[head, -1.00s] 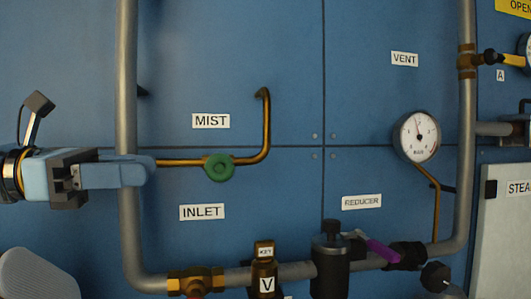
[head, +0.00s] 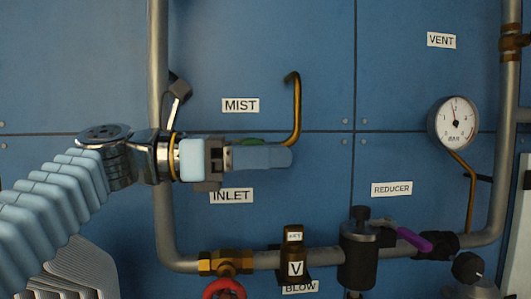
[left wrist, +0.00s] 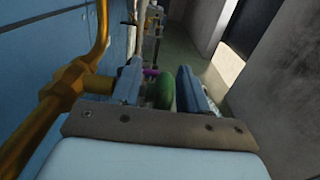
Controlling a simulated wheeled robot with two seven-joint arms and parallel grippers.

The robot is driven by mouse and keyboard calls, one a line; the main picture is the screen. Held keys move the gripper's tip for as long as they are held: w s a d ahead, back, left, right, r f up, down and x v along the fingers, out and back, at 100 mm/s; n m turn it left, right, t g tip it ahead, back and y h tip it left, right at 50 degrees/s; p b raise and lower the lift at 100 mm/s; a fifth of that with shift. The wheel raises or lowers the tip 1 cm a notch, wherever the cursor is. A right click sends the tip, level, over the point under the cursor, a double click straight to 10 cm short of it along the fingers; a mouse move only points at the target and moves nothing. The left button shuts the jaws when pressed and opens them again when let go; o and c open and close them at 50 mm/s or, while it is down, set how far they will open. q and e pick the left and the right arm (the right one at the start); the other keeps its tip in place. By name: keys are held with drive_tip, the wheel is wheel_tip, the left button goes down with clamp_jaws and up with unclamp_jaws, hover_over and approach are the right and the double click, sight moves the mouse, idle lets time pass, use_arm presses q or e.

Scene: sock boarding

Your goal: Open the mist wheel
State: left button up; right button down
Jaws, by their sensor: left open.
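The green mist wheel (head: 248,141) sits on a thin brass pipe (head: 297,105) below the MIST label (head: 240,105). In the head view only its top edge shows above my left gripper (head: 280,157), which covers the rest. In the left wrist view the green wheel (left wrist: 164,88) stands between the two blue-grey fingers of the left gripper (left wrist: 160,82). The fingers are apart, with a gap visible on the right side of the wheel. Whether the left finger touches it I cannot tell. My right gripper is not in view.
A thick grey pipe (head: 159,70) runs down behind my left wrist and along the bottom. Below are a red wheel (head: 224,289), a brass V valve (head: 295,250) and a dark reducer (head: 359,248) with a purple lever (head: 413,239). A gauge (head: 453,123) is at right.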

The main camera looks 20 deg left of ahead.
use_arm(q)
clamp_jaws()
drive_tip(key=t+h+b, duration=0.1)
drive_tip(key=h+b, duration=0.1)
drive_tip(key=b, duration=0.1)
drive_tip(key=shift+r+t+b, duration=0.1)
drive_tip(key=shift+t+b, duration=0.2)
drive_tip(key=shift+b, duration=0.1)
drive_tip(key=shift+r, duration=0.2)
unclamp_jaws()
